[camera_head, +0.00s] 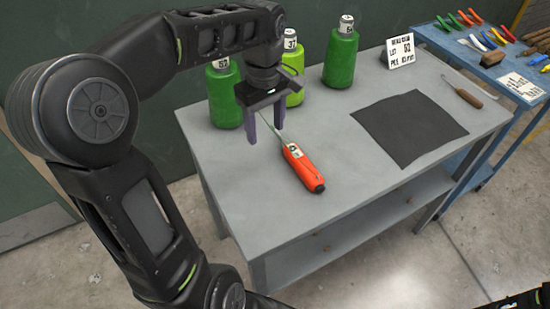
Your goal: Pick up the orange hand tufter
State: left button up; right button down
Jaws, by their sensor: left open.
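The orange hand tufter (302,168) lies on the grey table, its handle pointing toward the lower right. Its thin metal shaft runs up and left from the handle, partly behind my gripper. My left gripper (266,136) is open and points down over the shaft end, with one finger on each side of the shaft in the picture. I cannot tell how high the fingertips are above the table.
Several green cone-like spools, one of them (341,57), stand along the back of the grey table (370,180). A blue tool cart (440,38) stands beyond.

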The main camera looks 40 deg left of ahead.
aim_at(311, 181)
jog(key=u, duration=1)
